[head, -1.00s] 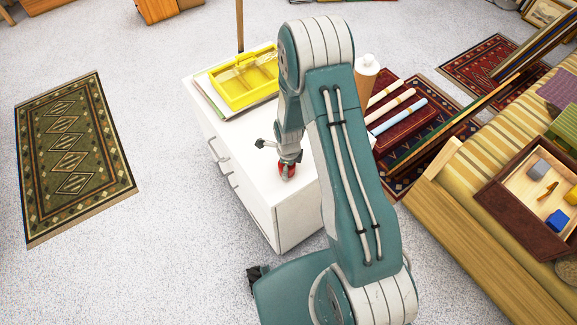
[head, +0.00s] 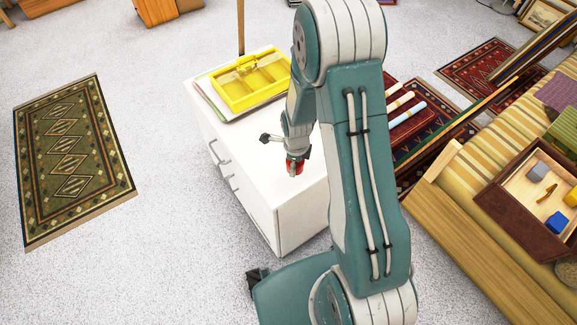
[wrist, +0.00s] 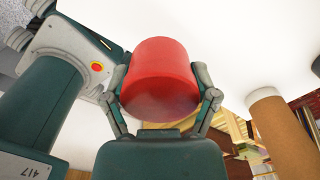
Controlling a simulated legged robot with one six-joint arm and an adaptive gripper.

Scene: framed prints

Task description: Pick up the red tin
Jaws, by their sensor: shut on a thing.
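The red tin (wrist: 160,80) fills the middle of the wrist view, with a finger of my gripper (wrist: 160,92) pressed on each side of it. In the head view the red tin (head: 294,166) shows at the end of my gripper (head: 296,160), over the front part of the white cabinet's top (head: 270,150). My gripper is shut on the tin. From the head view I cannot tell how far the tin is from the cabinet top. My arm hides part of the cabinet top.
A yellow divided tray (head: 250,82) sits at the back of the cabinet. A brown cylinder with a white top (wrist: 270,130) shows at the right in the wrist view. At the right, a striped bench (head: 480,150) holds a wooden tray (head: 510,208) with small blocks.

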